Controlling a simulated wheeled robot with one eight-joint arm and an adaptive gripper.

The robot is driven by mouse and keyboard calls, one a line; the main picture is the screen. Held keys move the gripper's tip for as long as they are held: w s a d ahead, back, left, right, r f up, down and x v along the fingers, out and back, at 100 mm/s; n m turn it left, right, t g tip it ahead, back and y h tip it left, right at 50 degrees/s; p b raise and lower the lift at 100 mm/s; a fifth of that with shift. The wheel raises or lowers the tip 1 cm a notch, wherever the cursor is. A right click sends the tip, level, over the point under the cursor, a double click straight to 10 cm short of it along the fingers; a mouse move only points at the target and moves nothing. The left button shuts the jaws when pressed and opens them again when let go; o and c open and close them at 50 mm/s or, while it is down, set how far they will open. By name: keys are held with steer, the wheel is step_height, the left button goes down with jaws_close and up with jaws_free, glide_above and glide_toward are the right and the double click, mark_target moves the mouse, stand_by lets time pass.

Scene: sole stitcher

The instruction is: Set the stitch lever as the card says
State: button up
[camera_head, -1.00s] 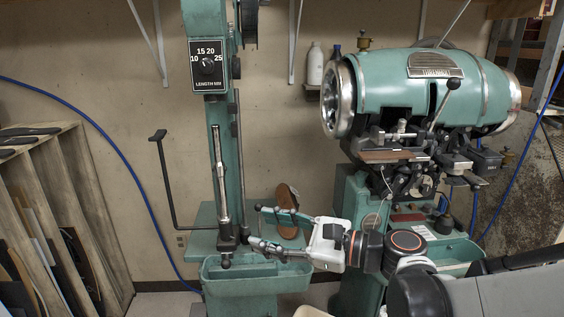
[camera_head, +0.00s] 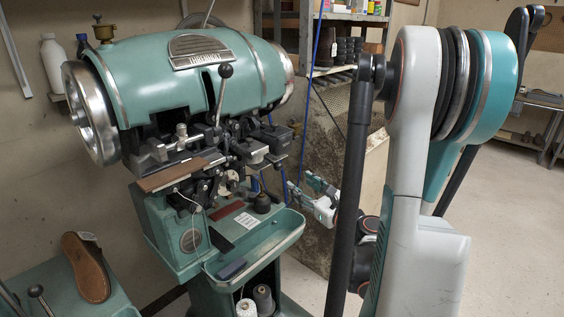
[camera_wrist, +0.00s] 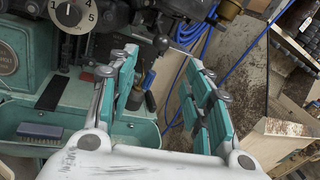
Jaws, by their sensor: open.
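The green stitching machine (camera_head: 190,75) stands left of centre in the head view. A lever with a black ball knob (camera_head: 225,70) rises at its front; I cannot tell whether this is the stitch lever. A small white card (camera_head: 247,219) lies on the machine's base, its print too small to read. My gripper (camera_head: 299,183) is open and empty, to the right of the machine. In the wrist view, a dark ball knob on a thin rod (camera_wrist: 161,43) shows beyond and between the spread fingertips (camera_wrist: 163,58), apart from them. A numbered dial (camera_wrist: 72,12) is at upper left.
A green tray (camera_head: 265,245) juts from the machine's front. A brown sole (camera_head: 86,266) lies at lower left. Blue cable (camera_wrist: 195,60) hangs behind the right finger. Shelves (camera_head: 335,45) stand behind. Open floor (camera_head: 510,230) lies at right.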

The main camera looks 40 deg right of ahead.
mark_target(281, 169)
steer(key=w, duration=0.4)
steer(key=w+d+p, duration=0.1)
steer(key=w, duration=0.4)
steer(key=w+d, duration=0.1)
steer(key=w, duration=0.3)
steer(key=shift+w+d, duration=0.15)
steer(key=shift+w, duration=0.1)
jaws_close()
